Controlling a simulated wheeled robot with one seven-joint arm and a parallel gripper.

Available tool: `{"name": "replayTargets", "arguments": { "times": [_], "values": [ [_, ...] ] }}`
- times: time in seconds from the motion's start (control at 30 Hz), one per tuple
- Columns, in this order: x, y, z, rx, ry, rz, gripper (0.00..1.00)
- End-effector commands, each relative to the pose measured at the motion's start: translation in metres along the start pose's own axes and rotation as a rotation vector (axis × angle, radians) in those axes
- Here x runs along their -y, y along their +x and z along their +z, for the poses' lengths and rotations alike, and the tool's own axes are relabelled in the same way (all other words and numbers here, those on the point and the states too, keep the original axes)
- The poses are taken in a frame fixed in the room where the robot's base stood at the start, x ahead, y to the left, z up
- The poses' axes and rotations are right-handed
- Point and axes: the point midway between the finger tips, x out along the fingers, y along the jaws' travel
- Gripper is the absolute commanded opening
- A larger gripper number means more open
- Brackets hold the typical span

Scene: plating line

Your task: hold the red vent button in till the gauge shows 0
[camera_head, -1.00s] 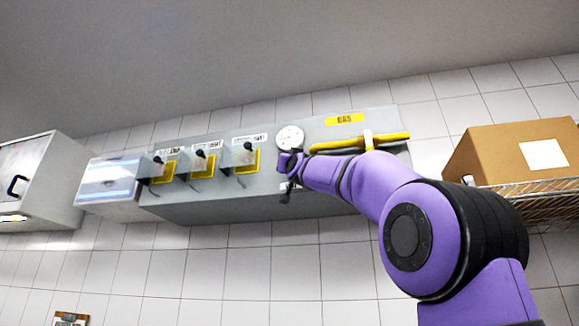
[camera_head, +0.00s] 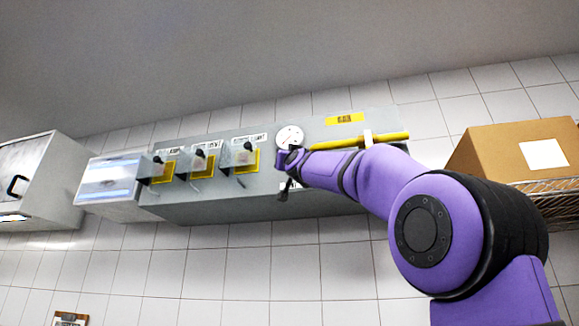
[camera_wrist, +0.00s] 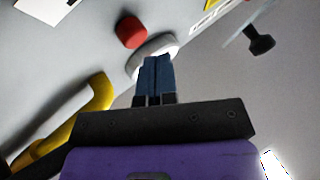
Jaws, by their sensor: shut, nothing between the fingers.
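The red vent button (camera_wrist: 131,32) stands out from the grey panel in the wrist view, a little above and left of my fingertips. In that view my gripper (camera_wrist: 155,62) is shut with nothing between its fingers and appears apart from the button. The white round gauge (camera_head: 289,137) is on the panel in the head view, just above my wrist; its reading is too small to make out. The gauge's pale rim (camera_wrist: 152,53) is partly behind my fingers in the wrist view. In the head view my arm hides the button.
A yellow pipe handle (camera_head: 360,141) runs along the grey panel (camera_head: 220,208) right of the gauge. Several covered switches with yellow plates (camera_head: 246,161) are to the left. A cardboard box (camera_head: 505,150) sits on a wire shelf at right.

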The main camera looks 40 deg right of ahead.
Motion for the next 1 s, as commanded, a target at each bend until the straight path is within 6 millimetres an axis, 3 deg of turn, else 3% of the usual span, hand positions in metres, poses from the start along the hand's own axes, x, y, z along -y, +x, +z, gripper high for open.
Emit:
{"name": "replayTargets", "arguments": {
  "times": [0.33,1.0],
  "values": [
    [0.001,-0.002,-0.002,-0.001,0.001,0.001,0.0],
    [0.025,-0.035,-0.026,-0.001,0.001,0.001,0.0]
  ]
}}
